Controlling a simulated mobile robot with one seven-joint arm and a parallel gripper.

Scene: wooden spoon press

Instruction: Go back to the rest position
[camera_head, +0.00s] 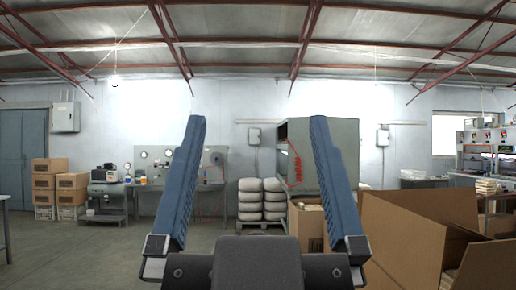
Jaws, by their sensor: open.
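My gripper (258,135) rises from the bottom middle of the head camera view. Its two blue fingers point up and stand wide apart, with nothing between them. The gripper is open and empty. It is not touching anything in view. No spoon or press that I can make out shows in this view.
A large open cardboard box (400,240) is close at the lower right. Stacked white sacks (250,205) and a grey cabinet (309,160) stand behind the gripper. Brown boxes (55,182) are stacked at the left. The floor (90,255) at lower left is clear.

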